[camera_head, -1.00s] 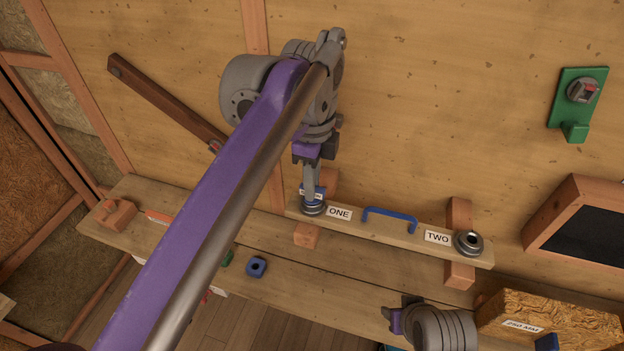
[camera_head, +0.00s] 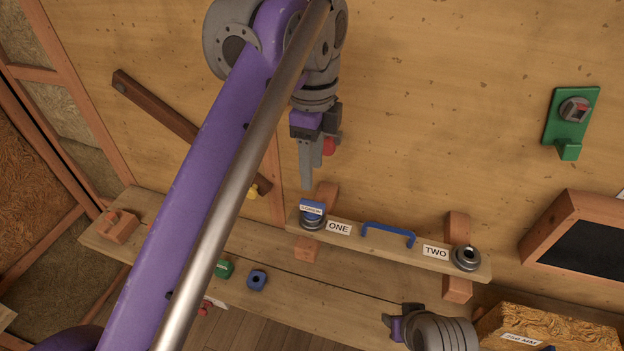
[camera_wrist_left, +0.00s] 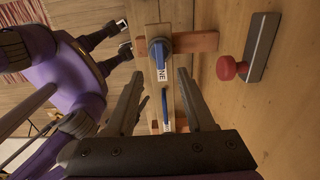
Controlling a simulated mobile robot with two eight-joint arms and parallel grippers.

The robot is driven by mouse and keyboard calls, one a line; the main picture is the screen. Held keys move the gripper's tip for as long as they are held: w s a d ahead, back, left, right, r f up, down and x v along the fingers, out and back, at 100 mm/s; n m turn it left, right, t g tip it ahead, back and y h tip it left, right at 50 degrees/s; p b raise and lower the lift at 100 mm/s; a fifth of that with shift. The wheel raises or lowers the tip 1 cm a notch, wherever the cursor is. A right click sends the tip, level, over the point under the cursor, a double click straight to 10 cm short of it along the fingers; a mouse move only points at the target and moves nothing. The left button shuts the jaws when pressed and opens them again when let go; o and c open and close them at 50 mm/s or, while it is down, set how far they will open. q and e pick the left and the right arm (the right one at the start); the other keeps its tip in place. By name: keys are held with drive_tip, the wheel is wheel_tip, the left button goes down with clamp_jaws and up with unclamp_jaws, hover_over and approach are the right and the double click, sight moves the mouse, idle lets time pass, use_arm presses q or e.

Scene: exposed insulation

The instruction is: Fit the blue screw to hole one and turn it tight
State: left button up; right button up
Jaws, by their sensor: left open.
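The blue screw (camera_head: 312,207) stands in the metal collar beside the ONE label (camera_head: 339,228), at the left end of the wooden bar (camera_head: 375,241). Its blue head also shows in the left wrist view (camera_wrist_left: 158,47), beyond my fingers. How deep it sits is hidden. My left gripper (camera_head: 307,187) is above the screw, pointing down, apart from it. In the left wrist view its two fingers (camera_wrist_left: 160,82) are spread with nothing between them. My right gripper (camera_head: 388,322) is low in the head view; its fingers (camera_wrist_left: 126,38) look apart and empty in the wrist view.
The bar has a blue handle (camera_head: 389,233) and an empty-looking collar at TWO (camera_head: 467,257). A blue nut-like block (camera_head: 257,280) and a green one (camera_head: 225,268) lie on the shelf (camera_head: 300,285). A red knob (camera_wrist_left: 231,68) on the wall is close to my left gripper.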

use_arm(q)
wheel_tip(320, 180, up, 2)
drive_tip(key=shift+r, duration=0.1)
use_arm(e)
drive_tip(key=shift+w+r, duration=0.1)
drive_tip(key=shift+r, duration=0.3)
idle(0.4)
use_arm(q)
drive_tip(key=s+a+f+n+t, duration=0.2)
drive_tip(key=s+a+f+n, duration=0.3)
drive_tip(key=f, duration=0.5)
drive_tip(key=s+a+f+n+t, duration=0.1)
drive_tip(key=s+a+f+n, duration=0.4)
drive_tip(key=f+n, duration=0.4)
drive_tip(key=s+a+f+n+t, duration=0.2)
drive_tip(key=s+a+f+n, duration=0.3)
drive_tip(key=f, duration=0.6)
drive_tip(key=a+n, duration=0.2)
drive_tip(key=shift+a+n+t, duration=0.3)
drive_tip(key=shift+f, duration=0.1)
use_arm(e)
drive_tip(key=shift+o, duration=0.3)
drive_tip(key=shift+a, duration=0.1)
